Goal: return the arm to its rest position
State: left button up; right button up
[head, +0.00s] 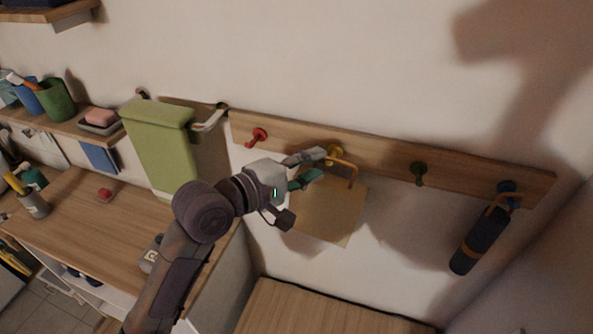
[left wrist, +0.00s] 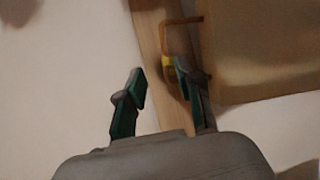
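My left arm reaches up from the bottom of the head view to the wooden peg rail (head: 380,157). My left gripper (head: 322,165) is beside the yellow peg (head: 335,152). In the left wrist view its two fingers (left wrist: 157,95) stand apart with nothing held between them. A tan bag or sheet (head: 328,210) with an orange-brown handle hangs at the yellow peg. My right gripper is not in view.
The rail also has a red peg (head: 257,137), a green peg (head: 418,172) and a blue peg with a dark cylindrical item (head: 480,240) hanging by a strap. A green towel (head: 160,145) hangs left of the rail. A wooden desk (head: 95,225) stands left of my arm.

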pick_arm(q)
jog(key=s+a+r, duration=0.2)
jog(key=s+a, duration=0.1)
jog(key=s, duration=0.1)
jog(key=s+a+f+m+g+y, duration=0.1)
jog(key=s+a+f+m+y, duration=0.15)
jog(key=a+f, duration=0.4)
jog(key=s+a+f+m+y, duration=0.2)
jog(key=s+a+f+y, duration=0.15)
jog(key=f, duration=0.65)
jog(key=s+a+f+m+g+y, duration=0.5)
jog(key=s+a+f+m+y, duration=0.15)
jog(key=s+a+f, duration=0.7)
jog(key=s+f+g+b, duration=0.1)
jog(key=s+f+b, duration=0.25)
jog(key=f, duration=2.45)
jog(key=s+a+f+g+b, duration=0.1)
jog(key=s+a+f, duration=0.2)
jog(key=s+f, duration=1.3)
jog(key=shift+s+f+y, duration=0.35)
jog(key=shift+s+f, duration=0.05)
jog(key=shift+f, duration=0.5)
